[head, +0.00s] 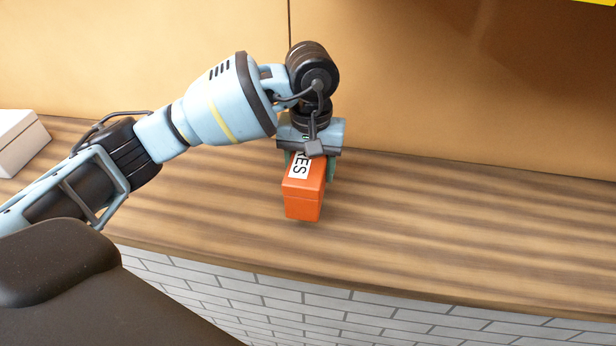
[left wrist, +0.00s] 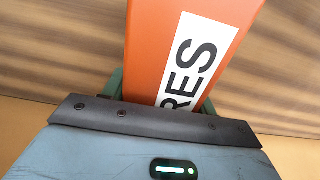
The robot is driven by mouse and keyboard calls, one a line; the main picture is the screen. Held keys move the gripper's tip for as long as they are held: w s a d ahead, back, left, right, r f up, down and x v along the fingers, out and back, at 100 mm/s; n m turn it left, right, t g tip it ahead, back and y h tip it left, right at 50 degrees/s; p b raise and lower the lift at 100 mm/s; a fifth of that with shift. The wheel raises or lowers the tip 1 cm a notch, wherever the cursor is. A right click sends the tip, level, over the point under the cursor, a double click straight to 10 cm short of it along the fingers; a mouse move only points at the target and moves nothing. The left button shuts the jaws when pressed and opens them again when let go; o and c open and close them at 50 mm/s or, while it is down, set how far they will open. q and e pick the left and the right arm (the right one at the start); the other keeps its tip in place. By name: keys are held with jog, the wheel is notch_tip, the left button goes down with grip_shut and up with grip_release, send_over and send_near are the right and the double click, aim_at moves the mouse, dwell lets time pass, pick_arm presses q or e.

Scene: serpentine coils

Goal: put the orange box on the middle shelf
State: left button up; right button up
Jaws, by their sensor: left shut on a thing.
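The orange box (head: 304,199) is in the middle of the head view, with a white label with black letters on its top. My left gripper (head: 309,170) is shut on it, with a greenish finger on each side. In the left wrist view the orange box (left wrist: 150,45) stands between the fingers (left wrist: 160,95) and its label ends in "RES". The box is over the wooden counter; I cannot tell whether its underside touches the wood. The middle shelf cannot be made out in either view. My right gripper is not in view.
The wooden counter (head: 450,230) is bare to the right of the box. A white box (head: 20,140) stands at its far left. An orange-tan wall or panel (head: 430,90) rises behind the counter, and white brick (head: 300,310) faces its front. A yellow thing (head: 597,2) shows at the top right corner.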

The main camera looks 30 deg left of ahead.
pick_arm(q)
jog(key=shift+a+f, duration=0.15)
jog(key=shift+f, duration=0.7)
jog(key=shift+a+f, duration=0.1)
jog(key=shift+f, duration=0.7)
jog(key=shift+f, duration=0.1)
jog(key=o, duration=1.4)
jog(key=shift+f, duration=0.1)
notch_tip(320, 180, up, 12)
jog(key=shift+r, duration=0.15)
